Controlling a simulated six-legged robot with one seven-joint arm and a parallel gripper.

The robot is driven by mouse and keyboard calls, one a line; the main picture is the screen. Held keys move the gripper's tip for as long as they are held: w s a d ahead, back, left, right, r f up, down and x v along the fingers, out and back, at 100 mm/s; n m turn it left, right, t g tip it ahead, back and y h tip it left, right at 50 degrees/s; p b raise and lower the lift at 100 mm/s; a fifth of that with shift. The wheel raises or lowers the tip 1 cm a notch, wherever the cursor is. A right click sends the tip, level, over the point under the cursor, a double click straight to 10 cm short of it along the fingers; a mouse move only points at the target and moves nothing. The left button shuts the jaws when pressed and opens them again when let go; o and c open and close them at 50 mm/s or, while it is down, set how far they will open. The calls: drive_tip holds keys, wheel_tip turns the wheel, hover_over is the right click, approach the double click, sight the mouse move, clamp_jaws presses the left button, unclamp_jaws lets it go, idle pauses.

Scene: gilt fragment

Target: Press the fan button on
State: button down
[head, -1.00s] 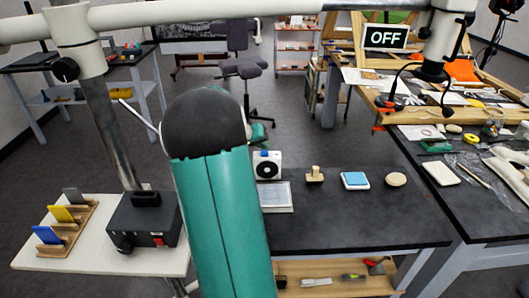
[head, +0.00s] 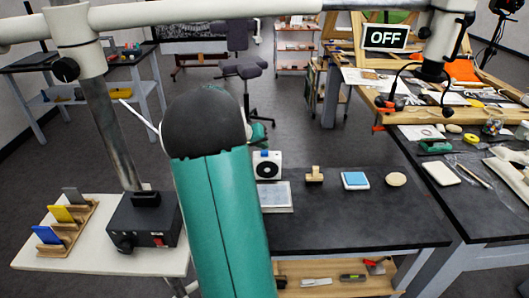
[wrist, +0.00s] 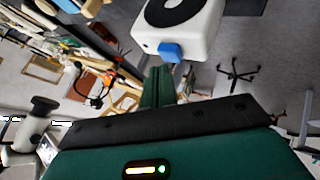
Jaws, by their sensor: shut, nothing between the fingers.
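The fan (head: 268,167) is a small white box with a round black grille, standing upright on the dark table behind a pale flat panel. Its blue button (head: 265,153) sits on the top; in the wrist view the fan (wrist: 195,30) appears tilted at the top with the blue button (wrist: 171,51) facing my fingers. My gripper (wrist: 159,80) is shut and empty, its green fingertips just short of the button in that view; contact cannot be told. In the head view my gripper (head: 259,134) shows partly past my green arm, above and behind the fan.
A wooden stamp-like block (head: 314,175), a blue-topped white pad (head: 355,180) and a round wooden disc (head: 396,179) stand right of the fan. A black box with a red switch (head: 143,219) is at left. An OFF sign (head: 387,37) hangs at upper right.

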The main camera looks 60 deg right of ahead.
sight(262, 153)
drive_tip(key=shift+f, duration=0.1)
drive_tip(key=shift+f, duration=0.45)
idle(0.6)
drive_tip(key=shift+r, duration=0.55)
drive_tip(key=shift+r, duration=0.1)
drive_tip(key=shift+r, duration=2.9)
